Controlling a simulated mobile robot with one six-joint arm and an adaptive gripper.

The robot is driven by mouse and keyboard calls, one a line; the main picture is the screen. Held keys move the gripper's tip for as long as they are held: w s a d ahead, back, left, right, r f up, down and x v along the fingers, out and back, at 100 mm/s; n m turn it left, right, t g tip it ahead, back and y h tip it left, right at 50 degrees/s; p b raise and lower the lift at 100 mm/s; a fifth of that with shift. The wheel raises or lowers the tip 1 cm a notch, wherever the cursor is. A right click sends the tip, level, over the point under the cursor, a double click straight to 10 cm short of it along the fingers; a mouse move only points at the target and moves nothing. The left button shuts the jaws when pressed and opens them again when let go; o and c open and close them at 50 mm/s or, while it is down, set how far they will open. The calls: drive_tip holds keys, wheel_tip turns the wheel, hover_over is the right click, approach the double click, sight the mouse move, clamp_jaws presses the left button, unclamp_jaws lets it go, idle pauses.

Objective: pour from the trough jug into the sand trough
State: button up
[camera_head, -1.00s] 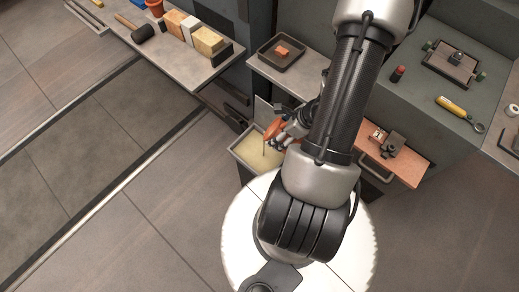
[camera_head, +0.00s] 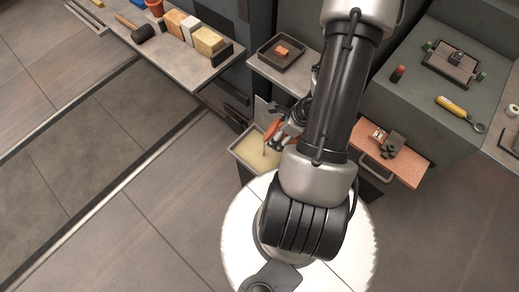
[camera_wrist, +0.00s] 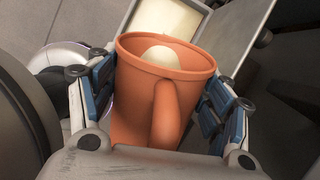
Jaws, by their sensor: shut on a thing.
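The trough jug (camera_head: 271,132) is terracotta orange with a handle. My gripper (camera_head: 286,131) is shut on it, with a blue-padded finger on each side in the wrist view. The jug (camera_wrist: 134,92) is tilted there, its open mouth showing a pale mass (camera_wrist: 174,55) inside. The sand trough (camera_head: 244,162) is a grey box filled with pale yellow sand (camera_head: 250,153). My arm hides part of the jug and gripper.
A bench at upper left holds a mallet (camera_head: 140,30) and several blocks. A pinkish board (camera_head: 405,168) juts out at right. The floor at left is clear.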

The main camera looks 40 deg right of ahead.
drive_tip(key=shift+w+f+g, duration=0.2)
drive_tip(key=shift+f+g, duration=0.15)
drive_tip(key=shift+g, duration=0.05)
idle(0.4)
